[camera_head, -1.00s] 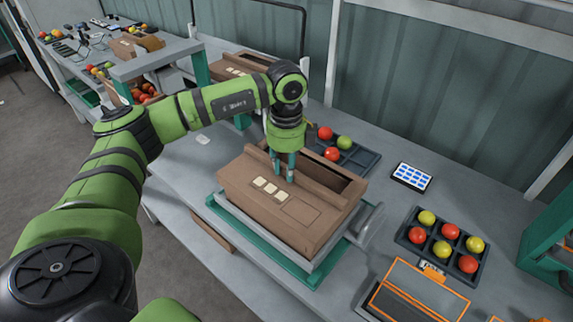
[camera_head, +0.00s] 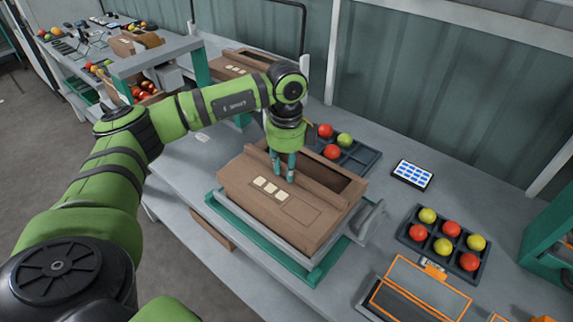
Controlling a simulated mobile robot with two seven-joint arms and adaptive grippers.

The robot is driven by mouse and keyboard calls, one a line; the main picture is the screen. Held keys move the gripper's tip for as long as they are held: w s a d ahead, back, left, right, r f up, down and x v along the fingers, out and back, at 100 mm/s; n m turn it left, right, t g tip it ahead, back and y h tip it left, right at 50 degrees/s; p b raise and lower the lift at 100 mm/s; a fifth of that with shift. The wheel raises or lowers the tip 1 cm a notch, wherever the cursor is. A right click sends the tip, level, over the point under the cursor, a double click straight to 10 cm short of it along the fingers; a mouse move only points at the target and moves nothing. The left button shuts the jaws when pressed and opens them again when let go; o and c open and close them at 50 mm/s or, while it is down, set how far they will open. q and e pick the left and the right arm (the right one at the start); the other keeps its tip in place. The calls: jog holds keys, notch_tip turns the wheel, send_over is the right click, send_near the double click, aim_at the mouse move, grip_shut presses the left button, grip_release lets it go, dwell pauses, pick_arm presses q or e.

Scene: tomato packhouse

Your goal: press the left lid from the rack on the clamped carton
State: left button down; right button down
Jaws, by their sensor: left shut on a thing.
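The brown carton (camera_head: 262,215) sits in a grey and green clamp fixture (camera_head: 312,272) on the bench. A brown lid (camera_head: 302,214) with several cream labels lies over its near part. A dark open gap shows along the carton's far side. My left gripper (camera_head: 283,176) points straight down at the lid's far edge, by a raised brown strip. It is shut on the lid; its fingertips are partly hidden, so the exact contact is unclear. I cannot tell whether the lid is fully seated. My right gripper is not in view.
A dark tray (camera_head: 352,163) of tomatoes stands behind the carton, and another tray (camera_head: 445,246) at the right. A tablet (camera_head: 412,174) lies between them. Orange-edged bins (camera_head: 418,290) are at the front right. Another brown carton (camera_head: 222,70) stands at the back.

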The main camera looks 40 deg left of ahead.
pick_arm(q)
jog(key=shift+f, duration=0.25)
jog(key=c, duration=0.9)
grip_release()
jog(key=shift+c, duration=0.3)
jog(key=shift+c, duration=1.2)
jog(key=shift+r+p, duration=2.75)
jog(key=shift+r, duration=1.3)
